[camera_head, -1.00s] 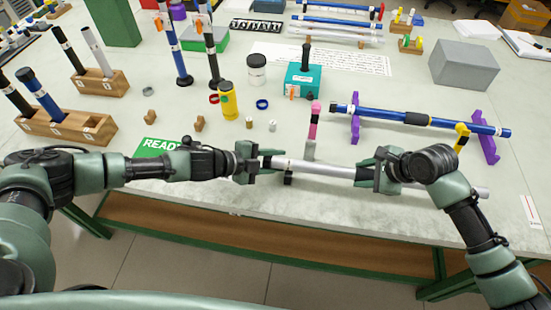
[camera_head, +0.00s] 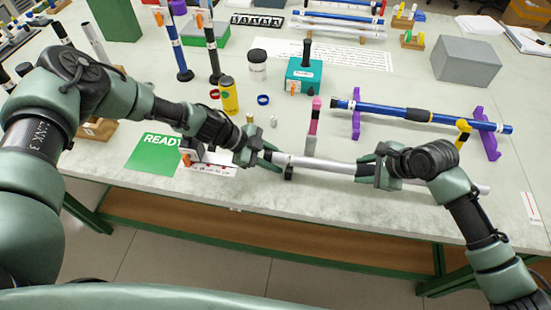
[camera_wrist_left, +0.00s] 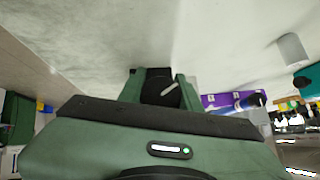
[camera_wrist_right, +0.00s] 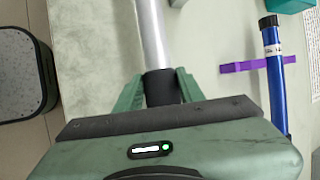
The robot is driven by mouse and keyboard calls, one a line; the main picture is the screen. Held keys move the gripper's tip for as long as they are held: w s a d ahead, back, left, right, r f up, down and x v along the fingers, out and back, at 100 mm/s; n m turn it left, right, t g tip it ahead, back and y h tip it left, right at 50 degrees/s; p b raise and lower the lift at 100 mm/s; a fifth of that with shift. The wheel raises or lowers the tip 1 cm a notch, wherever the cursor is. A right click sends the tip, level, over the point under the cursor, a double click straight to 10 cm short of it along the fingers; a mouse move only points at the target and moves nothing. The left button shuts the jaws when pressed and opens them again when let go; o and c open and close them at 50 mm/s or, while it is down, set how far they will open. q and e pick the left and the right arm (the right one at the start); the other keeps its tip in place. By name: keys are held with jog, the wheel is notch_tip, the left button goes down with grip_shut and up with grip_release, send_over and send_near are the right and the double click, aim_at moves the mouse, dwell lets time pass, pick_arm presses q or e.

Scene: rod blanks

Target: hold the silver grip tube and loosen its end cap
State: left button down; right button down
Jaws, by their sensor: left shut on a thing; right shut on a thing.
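The silver grip tube (camera_head: 318,168) lies level along the table's front edge, with a dark grip band where my right gripper holds it. My right gripper (camera_head: 370,172) is shut on this band; the right wrist view shows the dark band (camera_wrist_right: 161,87) between the fingers and the silver tube (camera_wrist_right: 152,35) beyond. My left gripper (camera_head: 264,153) is shut at the tube's left end. The left wrist view shows a black end cap (camera_wrist_left: 160,90) with a pale mark between its fingers. The fingers hide part of the cap, and I cannot tell how loose it is.
A blue tube (camera_head: 400,113) on purple stands (camera_head: 487,143) lies behind to the right. A yellow canister (camera_head: 229,97) and a green READY mat (camera_head: 154,155) are near my left arm.

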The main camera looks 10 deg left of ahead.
pick_arm(q)
jog(key=shift+a, duration=0.1)
dwell(0.3)
jog(key=c, duration=1.3)
grip_release()
jog(key=shift+o, duration=0.2)
jog(key=v, duration=1.2)
jog(key=shift+w, duration=0.1)
pick_arm(e)
jog(key=shift+f, duration=0.55)
jog(key=c, duration=0.8)
grip_release()
